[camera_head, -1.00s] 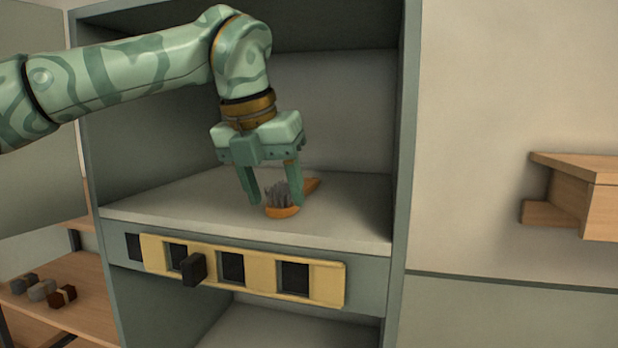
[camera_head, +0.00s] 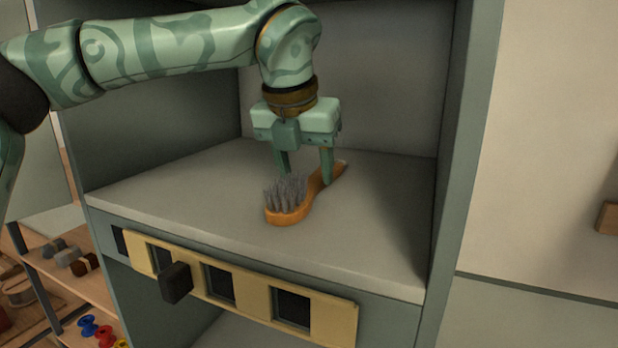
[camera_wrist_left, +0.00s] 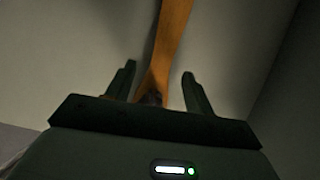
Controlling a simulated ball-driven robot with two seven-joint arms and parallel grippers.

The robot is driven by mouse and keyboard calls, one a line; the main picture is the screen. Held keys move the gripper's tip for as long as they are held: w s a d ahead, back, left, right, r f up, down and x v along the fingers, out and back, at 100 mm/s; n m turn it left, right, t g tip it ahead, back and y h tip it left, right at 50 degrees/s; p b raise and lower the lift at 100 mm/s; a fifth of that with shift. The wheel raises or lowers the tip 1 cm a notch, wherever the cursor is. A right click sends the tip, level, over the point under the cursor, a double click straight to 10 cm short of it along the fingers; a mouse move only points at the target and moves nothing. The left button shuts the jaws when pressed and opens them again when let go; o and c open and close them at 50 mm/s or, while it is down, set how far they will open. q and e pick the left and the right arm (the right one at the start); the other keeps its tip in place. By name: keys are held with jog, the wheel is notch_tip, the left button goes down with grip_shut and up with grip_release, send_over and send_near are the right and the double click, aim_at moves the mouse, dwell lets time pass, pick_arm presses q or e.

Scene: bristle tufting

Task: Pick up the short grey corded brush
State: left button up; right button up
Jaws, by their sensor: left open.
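The brush (camera_head: 287,207) lies on the cabinet shelf with its grey bristles up and its orange wooden handle running back to the right. No cord shows clearly on it. My left gripper (camera_head: 306,176) is open, pointing down over the handle behind the bristle head. In the left wrist view, the orange handle (camera_wrist_left: 167,55) runs between the two open fingers (camera_wrist_left: 160,85), with a gap on each side. A dark patch shows on the handle near the gripper's base. My right gripper is in neither view.
The cabinet shelf (camera_head: 190,212) is otherwise bare, with walls at its back and right. A yellow slotted strip (camera_head: 252,298) with a dark block (camera_head: 176,283) sits on its front edge. Lower left, wooden shelves hold small blocks (camera_head: 70,256) and coloured spools (camera_head: 95,329).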

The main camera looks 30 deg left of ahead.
pick_arm(q)
jog(key=shift+w+x, duration=0.2)
jog(key=shift+x, duration=0.85)
jog(key=shift+f, duration=0.1)
jog(key=shift+s, duration=0.15)
jog(key=shift+c, duration=0.5)
jog(key=c, duration=1)
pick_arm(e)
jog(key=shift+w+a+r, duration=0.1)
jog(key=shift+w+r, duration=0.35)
